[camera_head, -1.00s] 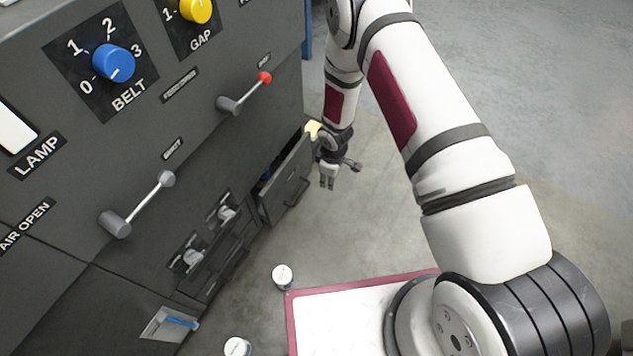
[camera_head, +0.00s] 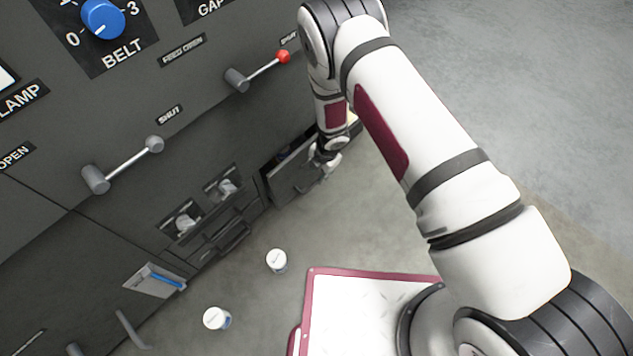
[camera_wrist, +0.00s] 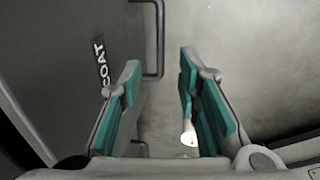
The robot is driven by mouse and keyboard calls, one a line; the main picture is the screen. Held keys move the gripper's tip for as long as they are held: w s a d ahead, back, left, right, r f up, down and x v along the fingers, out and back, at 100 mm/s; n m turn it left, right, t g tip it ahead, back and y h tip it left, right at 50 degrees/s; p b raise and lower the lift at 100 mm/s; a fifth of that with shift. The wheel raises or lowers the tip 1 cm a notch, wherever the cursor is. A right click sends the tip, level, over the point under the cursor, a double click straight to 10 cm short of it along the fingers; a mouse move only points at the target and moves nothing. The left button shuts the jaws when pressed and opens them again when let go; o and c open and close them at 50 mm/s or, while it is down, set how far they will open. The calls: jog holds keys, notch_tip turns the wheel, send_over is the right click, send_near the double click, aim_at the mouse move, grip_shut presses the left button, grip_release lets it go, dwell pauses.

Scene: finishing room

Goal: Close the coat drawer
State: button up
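The coat drawer (camera_head: 290,184) is a dark grey drawer low on the cabinet, standing partly open with a dark strip of its inside showing. In the wrist view its front (camera_wrist: 60,40) fills the left side, with a white COAT label (camera_wrist: 100,62) and a dark bar handle (camera_wrist: 158,45). My gripper (camera_head: 326,163) is beside the drawer's front, partly hidden by my arm. In the wrist view my gripper (camera_wrist: 160,75) has its teal-padded fingers apart and nothing between them. The handle is just beyond the fingertips; I cannot tell whether they touch the drawer.
The cabinet carries a blue BELT knob (camera_head: 103,18), a red-tipped lever (camera_head: 262,70) and a grey lever (camera_head: 125,163). Two white containers (camera_head: 276,260) (camera_head: 217,318) stand on the floor. Open floor (camera_head: 480,90) lies to the right.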

aim_at(315, 183)
jog(key=f+b, duration=0.1)
jog(key=f, duration=0.1)
jog(key=a+f+b, duration=0.1)
jog(key=f, duration=0.2)
jog(key=w+f+b, duration=0.1)
jog(key=f, duration=0.2)
jog(key=shift+a+f, duration=0.1)
jog(key=shift+a, duration=0.05)
grip_shut()
